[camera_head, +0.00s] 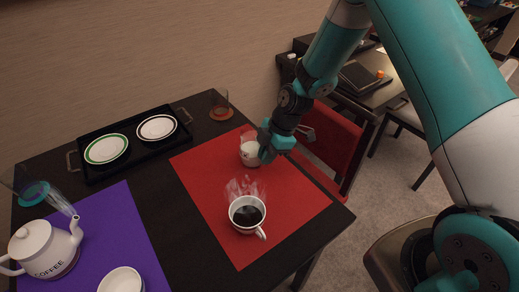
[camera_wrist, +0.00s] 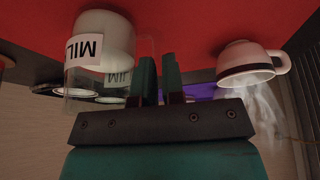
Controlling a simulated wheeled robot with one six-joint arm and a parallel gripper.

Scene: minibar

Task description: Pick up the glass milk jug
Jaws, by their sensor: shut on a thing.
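The glass milk jug (camera_head: 250,152) holds white milk and stands upright at the red mat's upper part. In the wrist view the picture is upside down, and the jug (camera_wrist: 100,42) shows a white label with "MIL" on it. My gripper (camera_head: 266,148) is at the jug's right side. Its fingers (camera_wrist: 159,72) are close together at the jug's clear handle, shut on it. The fingers partly hide the handle. I cannot tell whether the jug's base touches the mat.
A steaming coffee cup (camera_head: 247,213) stands on the red mat (camera_head: 200,170) near the jug. A black tray (camera_head: 92,172) with two plates, a glass (camera_head: 220,104) and a white coffee pot (camera_head: 42,247) are on the table. A red chair (camera_head: 330,148) is behind my gripper.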

